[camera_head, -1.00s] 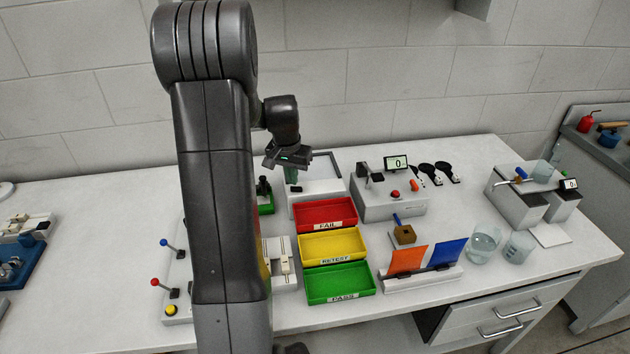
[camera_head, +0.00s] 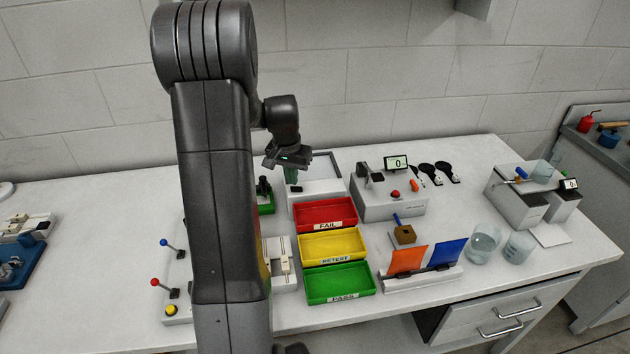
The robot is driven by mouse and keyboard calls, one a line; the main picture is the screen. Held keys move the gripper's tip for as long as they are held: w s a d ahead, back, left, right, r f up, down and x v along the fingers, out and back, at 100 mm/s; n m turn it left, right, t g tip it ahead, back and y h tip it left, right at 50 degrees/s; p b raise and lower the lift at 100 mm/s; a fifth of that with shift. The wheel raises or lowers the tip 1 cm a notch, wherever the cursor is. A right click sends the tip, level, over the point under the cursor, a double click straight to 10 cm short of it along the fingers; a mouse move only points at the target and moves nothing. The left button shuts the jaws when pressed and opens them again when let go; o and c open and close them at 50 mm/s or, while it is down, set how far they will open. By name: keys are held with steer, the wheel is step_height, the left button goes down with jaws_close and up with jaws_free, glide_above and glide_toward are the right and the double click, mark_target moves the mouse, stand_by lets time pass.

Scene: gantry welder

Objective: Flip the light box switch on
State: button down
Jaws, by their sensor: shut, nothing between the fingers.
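The light box (camera_head: 325,187) is a white box with a grey-framed panel behind the red tray. A small black piece (camera_head: 296,189) on its front left looks like its switch; which way it is set is too small to tell. My gripper (camera_head: 292,181) points down over the left front of the light box, just above the black piece. Its fingers are shut and hold nothing. Whether the fingertips touch the switch cannot be told from this view.
Red (camera_head: 325,213), yellow (camera_head: 333,244) and green (camera_head: 340,284) trays stand in front of the light box. A grey tester box (camera_head: 390,206) is close on its right. A green-based device (camera_head: 265,200) is on its left, partly behind my arm.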

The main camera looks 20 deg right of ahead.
steer(key=shift+f+b, duration=0.7)
steer(key=shift+f, duration=0.25)
stand_by(0.4)
steer(key=shift+r+p, duration=2.35)
steer(key=shift+r, duration=1.2)
steer(key=shift+f, duration=0.15)
